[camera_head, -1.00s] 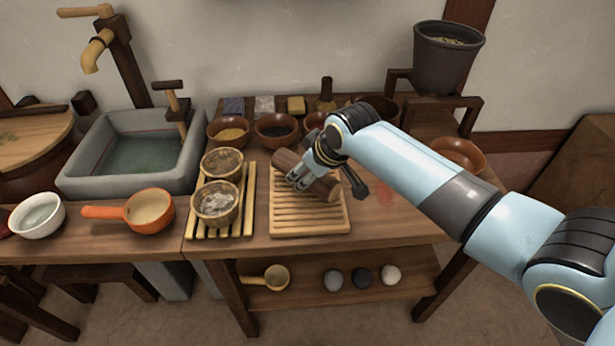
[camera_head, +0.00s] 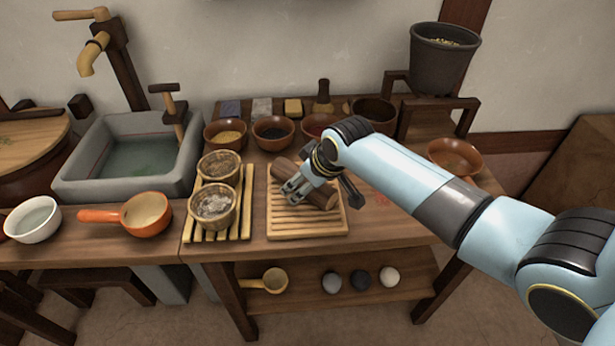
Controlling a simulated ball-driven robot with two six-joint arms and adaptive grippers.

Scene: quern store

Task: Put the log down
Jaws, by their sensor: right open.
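The log (camera_head: 322,197) is brown and lies diagonally on the slatted wooden board (camera_head: 306,224) in the middle of the table. Its far left end shows behind my right gripper, and its near right end shows beside it. My right gripper (camera_head: 294,192) is right at the log and covers its middle part. Its fingers are open, and the one visible finger pair overlaps the log's left side. Whether they touch the log is hard to tell. My left gripper is not in view.
Two cups stand on a slatted rack (camera_head: 240,216) left of the board. Several bowls, including one of dark contents (camera_head: 273,132), line the back. An orange pan (camera_head: 146,213) and stone sink (camera_head: 129,158) are at left. The table right of the board is mostly clear.

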